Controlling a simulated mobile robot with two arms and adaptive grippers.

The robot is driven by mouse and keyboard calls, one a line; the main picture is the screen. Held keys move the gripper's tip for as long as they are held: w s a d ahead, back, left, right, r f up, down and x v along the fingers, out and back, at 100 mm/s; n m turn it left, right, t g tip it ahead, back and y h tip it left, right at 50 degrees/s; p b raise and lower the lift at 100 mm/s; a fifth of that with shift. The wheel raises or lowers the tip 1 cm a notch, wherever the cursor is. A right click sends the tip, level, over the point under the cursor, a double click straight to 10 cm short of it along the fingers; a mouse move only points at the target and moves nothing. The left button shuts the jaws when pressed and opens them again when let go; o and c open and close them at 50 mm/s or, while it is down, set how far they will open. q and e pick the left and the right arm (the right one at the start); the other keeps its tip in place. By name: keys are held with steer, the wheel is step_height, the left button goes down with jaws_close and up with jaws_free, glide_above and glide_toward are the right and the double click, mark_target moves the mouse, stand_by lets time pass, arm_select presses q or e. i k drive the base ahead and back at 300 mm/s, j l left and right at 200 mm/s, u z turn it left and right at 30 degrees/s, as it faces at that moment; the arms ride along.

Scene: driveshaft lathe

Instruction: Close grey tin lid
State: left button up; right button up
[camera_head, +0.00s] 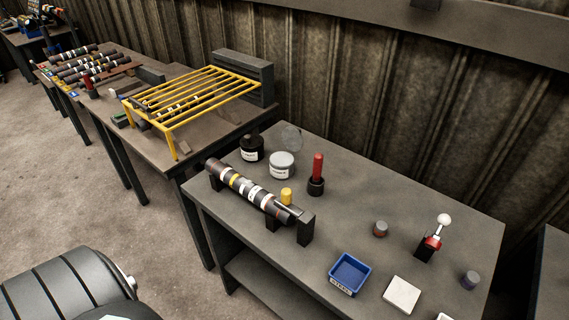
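The grey tin (281,166) stands upright near the back left of the near table, with a white label on its front. A thin, pale round disc (291,138) stands tilted up just behind it and looks like its lid in a raised position. I cannot tell whether the disc is joined to the tin. A black tin (251,149) with a white label stands close on the left of the grey tin. Neither of my grippers is in view.
A banded shaft (250,190) lies on dark supports in front of the tins. A red-handled tool (317,175) stands right of them. A blue bin (349,273) and a white block (401,294) lie at the front. A yellow rack (195,92) occupies the table on the left.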

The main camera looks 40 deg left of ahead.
mark_target(292, 138)
steer(key=k+j+z, duration=0.1)
steer(key=k+j, duration=0.2)
steer(key=j, duration=0.2)
steer(key=k+j, duration=0.3)
steer(key=j, duration=0.2)
steer(key=k+j+z, duration=0.15)
steer(key=k+j, duration=0.15)
steer(key=j, duration=0.15)
